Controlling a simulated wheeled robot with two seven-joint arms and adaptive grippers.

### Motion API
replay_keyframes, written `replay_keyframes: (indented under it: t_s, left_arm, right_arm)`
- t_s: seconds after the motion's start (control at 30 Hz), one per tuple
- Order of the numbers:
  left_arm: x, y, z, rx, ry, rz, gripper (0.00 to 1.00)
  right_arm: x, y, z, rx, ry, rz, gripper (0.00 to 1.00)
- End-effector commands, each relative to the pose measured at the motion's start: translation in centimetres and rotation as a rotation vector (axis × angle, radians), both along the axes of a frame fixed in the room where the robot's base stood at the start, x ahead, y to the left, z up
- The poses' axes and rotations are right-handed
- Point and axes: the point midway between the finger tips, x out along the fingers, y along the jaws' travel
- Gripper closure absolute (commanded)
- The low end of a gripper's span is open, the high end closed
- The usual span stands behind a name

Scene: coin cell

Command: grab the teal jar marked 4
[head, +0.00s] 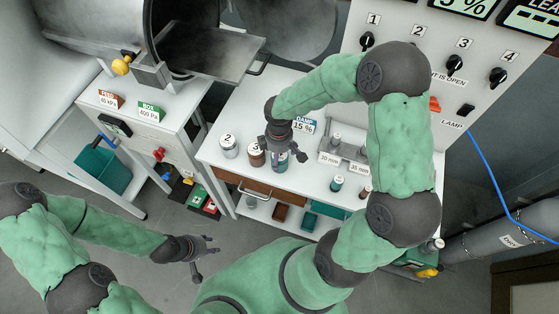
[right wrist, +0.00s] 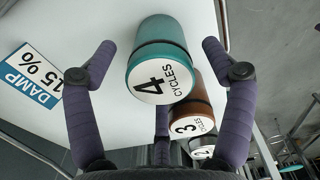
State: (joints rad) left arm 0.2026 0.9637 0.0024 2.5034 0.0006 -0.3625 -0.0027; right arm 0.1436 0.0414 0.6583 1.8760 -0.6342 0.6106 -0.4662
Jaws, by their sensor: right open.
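The teal jar marked 4 (right wrist: 160,65) shows large in the right wrist view, its white lid reading "4 CYCLES". It lies between the spread fingers of my right gripper (right wrist: 165,70), with a gap on each side. In the head view the teal jar (head: 281,165) is partly hidden under my right gripper (head: 281,148), which reaches down over it at the white table. The right gripper is open and empty. My left gripper (head: 207,259) hangs over the floor at lower left, away from the table, with its fingers apart and nothing visible between them.
A brown jar marked 3 (head: 256,154) stands close beside the teal jar, and a grey jar marked 2 (head: 229,146) stands left of that. The DAMP 15 % sign (head: 304,125) is just behind. A metal block (head: 343,157) and small jars (head: 336,183) stand to the right.

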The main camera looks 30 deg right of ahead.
Motion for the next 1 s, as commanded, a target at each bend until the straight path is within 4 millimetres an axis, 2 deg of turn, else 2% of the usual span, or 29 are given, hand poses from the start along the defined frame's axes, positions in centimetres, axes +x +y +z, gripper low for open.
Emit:
replay_keyframes:
  t_s: [0.03, 0.2, 0.43, 0.47, 0.6, 0.67, 0.7, 1.0]
  left_arm:
    - [0.0, 0.0, -0.6, 0.000, 0.000, 0.000, 0.60]
    - [0.0, 0.0, -1.2, 0.000, 0.000, 0.000, 0.60]
    - [0.0, 0.0, -1.1, 0.000, 0.000, 0.000, 0.60]
    - [0.0, 0.0, -1.1, 0.000, 0.000, 0.000, 0.60]
    - [0.0, 0.0, -1.1, 0.000, 0.000, 0.000, 0.60]
    - [0.0, 0.0, -1.1, 0.000, 0.000, 0.000, 0.60]
    - [0.0, 0.0, -1.1, 0.000, 0.000, 0.000, 0.60]
    - [0.0, 0.0, -1.1, 0.000, 0.000, 0.000, 0.60]
  right_arm:
    - [-0.2, 0.1, -1.1, 0.000, 0.004, 0.000, 0.17]
    - [-0.2, 0.0, -3.2, 0.001, 0.002, -0.002, 0.17]
    - [-0.2, 0.0, -3.3, 0.001, -0.001, -0.001, 0.17]
    - [-0.2, 0.0, -3.3, 0.001, -0.001, -0.001, 0.20]
    - [-0.2, 0.0, -3.3, 0.000, 0.000, -0.001, 0.59]
    - [-0.2, 0.0, -3.3, 0.000, 0.000, -0.001, 0.76]
    - [-0.2, 0.0, -3.3, 0.000, 0.000, -0.001, 0.80]
    - [-0.2, 0.1, -3.2, 0.000, 0.000, -0.001, 0.81]
